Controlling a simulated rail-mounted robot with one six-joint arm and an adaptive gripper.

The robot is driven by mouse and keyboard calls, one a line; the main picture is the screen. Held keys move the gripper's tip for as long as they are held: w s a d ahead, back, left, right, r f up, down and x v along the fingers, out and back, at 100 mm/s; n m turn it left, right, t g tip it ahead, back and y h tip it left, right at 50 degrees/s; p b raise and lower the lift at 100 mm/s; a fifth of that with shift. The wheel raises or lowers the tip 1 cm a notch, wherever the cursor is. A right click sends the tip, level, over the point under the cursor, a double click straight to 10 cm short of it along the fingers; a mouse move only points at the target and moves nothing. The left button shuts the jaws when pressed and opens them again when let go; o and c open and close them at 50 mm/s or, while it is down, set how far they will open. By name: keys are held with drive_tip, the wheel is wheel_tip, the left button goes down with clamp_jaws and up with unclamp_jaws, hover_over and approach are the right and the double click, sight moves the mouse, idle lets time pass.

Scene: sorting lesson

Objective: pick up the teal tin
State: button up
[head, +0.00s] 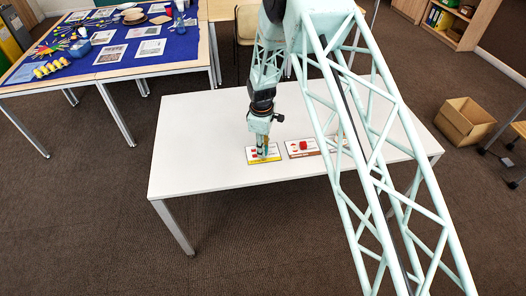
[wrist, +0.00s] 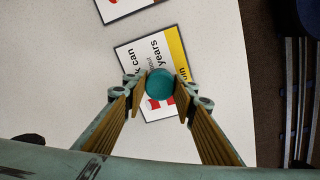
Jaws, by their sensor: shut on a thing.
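The teal tin (wrist: 159,83) shows as a round teal top in the wrist view, between the tips of my gripper (wrist: 158,90). The two fingers are shut on it from left and right. Below it is a printed card (wrist: 132,58) with a yellow stripe, partly covered by the tin and fingers. In the head view my gripper (head: 262,149) points down over that same card (head: 272,155) on the white table (head: 195,150). The tin is hard to make out there, and I cannot tell whether it touches the card.
A second card (head: 295,154) with a red item (head: 303,145) lies to the right. The table's left side is clear. A blue-covered table (head: 185,50) with papers stands behind left. A cardboard box (head: 465,120) sits on the floor at right.

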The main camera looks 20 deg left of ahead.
drive_tip(key=shift+r, duration=0.2)
drive_tip(key=shift+r, duration=1.65)
drive_tip(key=s+d+r, duration=0.1)
drive_tip(key=s+d, duration=0.7)
drive_tip(key=s, duration=0.5)
drive_tip(key=shift+s+d+r, duration=0.15)
drive_tip(key=shift+s+d, duration=0.05)
drive_tip(key=shift+s, duration=0.1)
